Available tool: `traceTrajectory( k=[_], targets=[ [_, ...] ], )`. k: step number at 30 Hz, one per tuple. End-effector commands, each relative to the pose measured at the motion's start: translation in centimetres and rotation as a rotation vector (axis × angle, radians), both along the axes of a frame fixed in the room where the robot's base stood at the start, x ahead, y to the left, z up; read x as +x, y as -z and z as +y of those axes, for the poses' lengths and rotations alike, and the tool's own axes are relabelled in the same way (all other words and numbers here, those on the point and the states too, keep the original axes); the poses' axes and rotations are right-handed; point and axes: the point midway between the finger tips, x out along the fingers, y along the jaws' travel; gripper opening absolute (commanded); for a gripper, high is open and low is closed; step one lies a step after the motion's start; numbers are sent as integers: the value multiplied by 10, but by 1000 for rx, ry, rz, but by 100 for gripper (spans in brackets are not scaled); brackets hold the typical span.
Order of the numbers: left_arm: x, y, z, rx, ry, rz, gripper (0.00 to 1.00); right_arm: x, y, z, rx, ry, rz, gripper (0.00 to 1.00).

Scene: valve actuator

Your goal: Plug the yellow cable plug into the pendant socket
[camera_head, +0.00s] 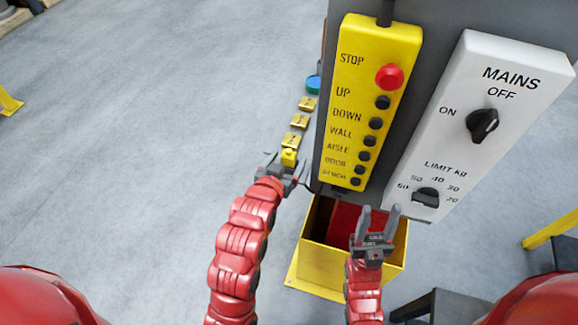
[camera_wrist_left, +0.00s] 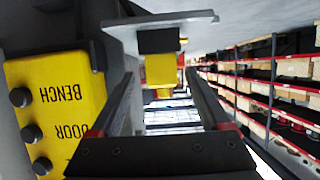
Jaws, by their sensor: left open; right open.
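The yellow cable plug (camera_head: 289,157) is a small yellow block at the near end of a row beside the pendant. In the left wrist view a yellow block (camera_wrist_left: 160,70), apparently that plug, hangs from a dark piece under a grey plate. My left gripper (camera_head: 286,165) is open, with its fingers spread to either side of the block; contact is not visible. The yellow pendant (camera_head: 366,100) has a red STOP button and several black buttons. I cannot make out its socket. My right gripper (camera_head: 380,213) is open and empty, in front of the yellow bin.
Several yellow pieces (camera_head: 299,120) and a blue round piece (camera_head: 313,83) line the edge of the grey cabinet (camera_head: 450,20). A white MAINS panel (camera_head: 480,120) is at right. A yellow bin (camera_head: 320,262) with red inside stands below. Floor at left is clear.

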Motion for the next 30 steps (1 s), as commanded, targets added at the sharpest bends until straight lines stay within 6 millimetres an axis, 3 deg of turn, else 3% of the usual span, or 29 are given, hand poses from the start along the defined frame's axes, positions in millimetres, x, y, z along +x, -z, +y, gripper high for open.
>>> traceTrajectory(
  k=[8, 12, 16, 24, 25, 30],
  targets=[
    [16, 6, -4, -1, 0, 1, 80, 0, 5, 0, 0, 0, 0, 50],
    [30, 8, -7, 0, 0, 4, 80, 0, -12, 0, 0, 0, 0, 50],
    [44, 15, -12, 1, 1, 3, 80, 0, -16, 0, 0, 0, 0, 50],
    [48, 19, -13, 0, 0, -1, 80, 0, -16, 0, 0, 0, 0, 50],
    [48, 19, -13, 0, 0, 0, 78, 0, -16, 0, 0, 0, 0, 50],
    [48, 19, -13, 0, 0, 0, 48, 0, -16, 0, 0, 0, 0, 50]
  ],
)
